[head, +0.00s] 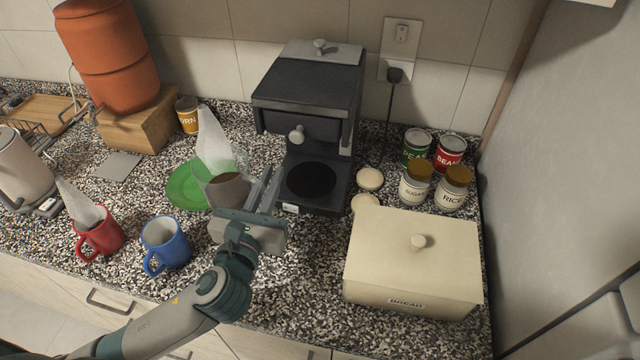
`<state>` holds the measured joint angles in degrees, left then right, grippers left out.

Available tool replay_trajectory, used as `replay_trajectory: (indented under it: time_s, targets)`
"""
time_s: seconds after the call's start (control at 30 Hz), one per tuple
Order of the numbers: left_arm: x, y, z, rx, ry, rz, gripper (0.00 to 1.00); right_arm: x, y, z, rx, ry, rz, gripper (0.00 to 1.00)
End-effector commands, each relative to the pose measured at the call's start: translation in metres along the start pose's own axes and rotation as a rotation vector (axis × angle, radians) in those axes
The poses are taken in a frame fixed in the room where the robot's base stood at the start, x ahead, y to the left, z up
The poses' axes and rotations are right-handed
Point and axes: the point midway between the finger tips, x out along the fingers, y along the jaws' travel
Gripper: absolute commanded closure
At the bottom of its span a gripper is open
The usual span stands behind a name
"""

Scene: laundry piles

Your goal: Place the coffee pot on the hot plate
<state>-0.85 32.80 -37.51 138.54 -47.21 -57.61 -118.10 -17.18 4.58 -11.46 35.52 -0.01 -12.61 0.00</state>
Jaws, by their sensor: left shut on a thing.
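The coffee pot (228,190) is clear glass with brown coffee in it, in the middle of the head view, left of the coffee maker (310,105). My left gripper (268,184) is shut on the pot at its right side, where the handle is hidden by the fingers. The hot plate (311,181) is a round black disc on the coffee maker's base, bare, just right of my gripper. I cannot tell the pot's height above the counter. My right gripper is out of view.
A green plate (184,187) lies behind the pot, with a pale translucent cone (214,140) near it. Blue (166,243) and red (99,238) mugs stand front left. A bread box (412,265), pale discs (369,179) and several cans (415,184) stand right of the coffee maker.

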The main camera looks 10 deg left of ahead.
Motion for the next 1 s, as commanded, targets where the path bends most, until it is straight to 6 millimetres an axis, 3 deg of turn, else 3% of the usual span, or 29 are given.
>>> replay_trajectory:
  time_s: [0.33,1.0]
  targets:
    - [0.026,0.001,-0.009,0.006,-0.004,0.001,1.00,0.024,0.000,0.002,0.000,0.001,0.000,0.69]
    - [0.025,0.001,-0.008,0.008,-0.002,-0.040,1.00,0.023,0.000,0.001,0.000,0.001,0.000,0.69]
